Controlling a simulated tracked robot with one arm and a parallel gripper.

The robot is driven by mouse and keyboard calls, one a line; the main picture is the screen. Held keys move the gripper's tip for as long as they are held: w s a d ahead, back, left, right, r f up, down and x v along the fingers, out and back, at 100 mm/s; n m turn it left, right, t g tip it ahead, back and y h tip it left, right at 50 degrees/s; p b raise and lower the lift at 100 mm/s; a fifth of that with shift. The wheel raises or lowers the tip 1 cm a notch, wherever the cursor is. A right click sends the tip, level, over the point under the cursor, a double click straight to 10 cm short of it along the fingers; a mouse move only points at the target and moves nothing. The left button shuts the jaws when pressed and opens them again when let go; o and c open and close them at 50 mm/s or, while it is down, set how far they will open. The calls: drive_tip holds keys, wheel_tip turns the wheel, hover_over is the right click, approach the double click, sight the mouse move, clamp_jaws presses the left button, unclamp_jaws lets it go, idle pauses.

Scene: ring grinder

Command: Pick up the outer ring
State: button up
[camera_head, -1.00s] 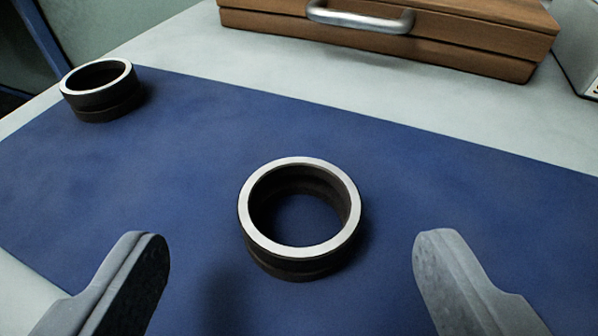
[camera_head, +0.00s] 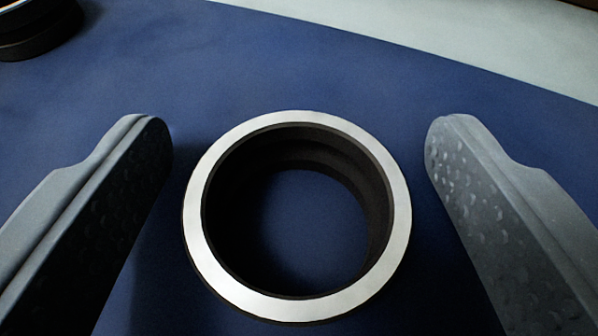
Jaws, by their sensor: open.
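A ring (camera_head: 398,215) with a bright metal top rim and dark sides lies flat on a blue mat, in the middle of the head camera view. The mat shows through its open centre. My gripper (camera_head: 299,135) is open, with one finger to the left of the ring and one to the right. A gap shows between each finger and the ring, and nothing is held. A second ring (camera_head: 38,35), dark-sided, sits at the top left corner and is partly cut off by the frame.
The blue mat (camera_head: 330,65) is clear around the near ring and between the two rings. A pale table surface (camera_head: 520,38) shows beyond the mat's edge at the top right.

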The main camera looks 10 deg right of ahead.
drive_tip(key=c, duration=1.1)
drive_tip(key=shift+r, duration=0.15)
